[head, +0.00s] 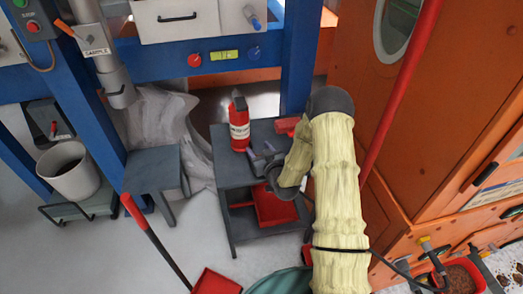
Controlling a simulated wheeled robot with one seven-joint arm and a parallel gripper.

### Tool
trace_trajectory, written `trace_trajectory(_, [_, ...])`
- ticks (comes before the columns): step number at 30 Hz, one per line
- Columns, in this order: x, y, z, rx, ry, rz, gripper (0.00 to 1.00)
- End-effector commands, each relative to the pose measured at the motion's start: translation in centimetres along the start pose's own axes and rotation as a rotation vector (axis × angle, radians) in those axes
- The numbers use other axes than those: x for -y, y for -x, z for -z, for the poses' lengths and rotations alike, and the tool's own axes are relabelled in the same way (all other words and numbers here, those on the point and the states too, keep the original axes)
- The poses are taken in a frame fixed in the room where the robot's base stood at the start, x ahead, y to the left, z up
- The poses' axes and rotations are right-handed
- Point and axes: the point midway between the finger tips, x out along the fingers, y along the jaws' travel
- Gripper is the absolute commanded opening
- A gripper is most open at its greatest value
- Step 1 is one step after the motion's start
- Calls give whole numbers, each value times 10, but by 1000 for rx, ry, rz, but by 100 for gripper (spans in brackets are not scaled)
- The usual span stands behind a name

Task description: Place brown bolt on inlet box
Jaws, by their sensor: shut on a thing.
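My gripper (262,158) is low over the top of a small grey cart, at the end of my sleeved yellow arm. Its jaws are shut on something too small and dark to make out. I cannot pick out the brown bolt as such. A large orange housing (400,130) with a round window stands at the right. No part is clearly marked as the inlet box, so I cannot tell which one it is.
On the cart (228,172), a red bottle (239,125) stands just left of my gripper, and a red tray (275,205) sits below. A grey stool (155,170) and white bucket (68,172) stand left. A red pole (405,80) rises right of my arm.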

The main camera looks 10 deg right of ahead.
Motion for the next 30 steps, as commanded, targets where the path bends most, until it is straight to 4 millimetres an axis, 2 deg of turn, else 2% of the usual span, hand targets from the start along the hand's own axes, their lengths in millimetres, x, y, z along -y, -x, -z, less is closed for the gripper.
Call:
trace_trajectory(1, [0, -5, 1, -3, 0, -1, 28])
trace_trajectory(12, [0, -4, -4, 0, 0, 0, 28])
trace_trajectory(13, [0, -4, -4, 0, 0, 0, 56])
trace_trajectory(16, [0, -3, -4, 0, 0, 0, 76])
trace_trajectory(27, [0, -3, 0, 0, 0, 0, 76])
trace_trajectory(30, [0, 5, -2, 3, 0, 0, 76])
